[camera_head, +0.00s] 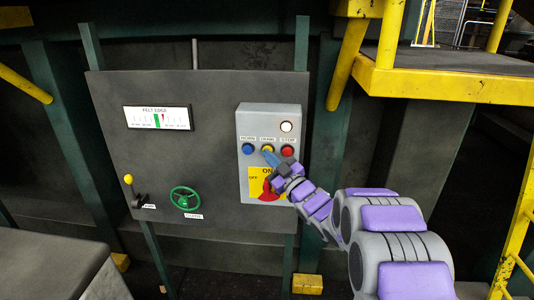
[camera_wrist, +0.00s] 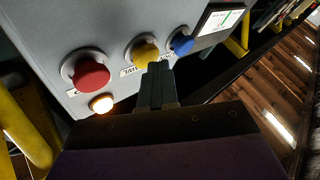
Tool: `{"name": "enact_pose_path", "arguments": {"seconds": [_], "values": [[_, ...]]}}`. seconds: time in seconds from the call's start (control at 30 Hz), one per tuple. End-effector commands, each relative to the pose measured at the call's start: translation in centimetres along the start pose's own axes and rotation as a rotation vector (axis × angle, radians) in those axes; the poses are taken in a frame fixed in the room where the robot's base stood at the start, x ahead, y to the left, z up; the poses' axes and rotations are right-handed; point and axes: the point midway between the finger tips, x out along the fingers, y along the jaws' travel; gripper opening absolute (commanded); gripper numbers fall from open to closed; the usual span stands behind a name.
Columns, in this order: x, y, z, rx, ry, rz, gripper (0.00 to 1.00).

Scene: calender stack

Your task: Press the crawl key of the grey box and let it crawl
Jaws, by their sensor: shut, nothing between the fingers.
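The grey box (camera_head: 245,180) hangs at the right of a dark panel. It has a blue key (camera_head: 248,149), a yellow key (camera_head: 267,149) and a red key (camera_head: 287,150) in a row; their labels are too small to read surely. A pale round lamp (camera_head: 286,126) sits above the red key and glows in the wrist view (camera_wrist: 101,103). My gripper (camera_head: 269,156) is shut and empty, its tips at the yellow key's lower edge. In the wrist view the tips (camera_wrist: 157,68) overlap the yellow key (camera_wrist: 145,52); I cannot tell whether they touch it.
Below the keys is a red rotary switch (camera_head: 268,183) on a yellow plate, partly behind my gripper. The panel carries a felt edge gauge (camera_head: 158,118), a green handwheel (camera_head: 185,197) and a yellow-knobbed lever (camera_head: 129,181). A yellow-edged platform (camera_head: 430,84) stands at right.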

Motion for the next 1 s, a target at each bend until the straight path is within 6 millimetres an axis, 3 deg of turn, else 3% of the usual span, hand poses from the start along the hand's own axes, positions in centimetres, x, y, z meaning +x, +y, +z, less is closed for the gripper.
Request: {"name": "enact_pose_path", "arguments": {"seconds": [0.67,1.0], "values": [[-1.1,-0.9,-0.8,0.000,0.000,0.000,0.00],[-3.0,-2.2,-2.1,-0.002,-0.001,0.000,0.00]]}}
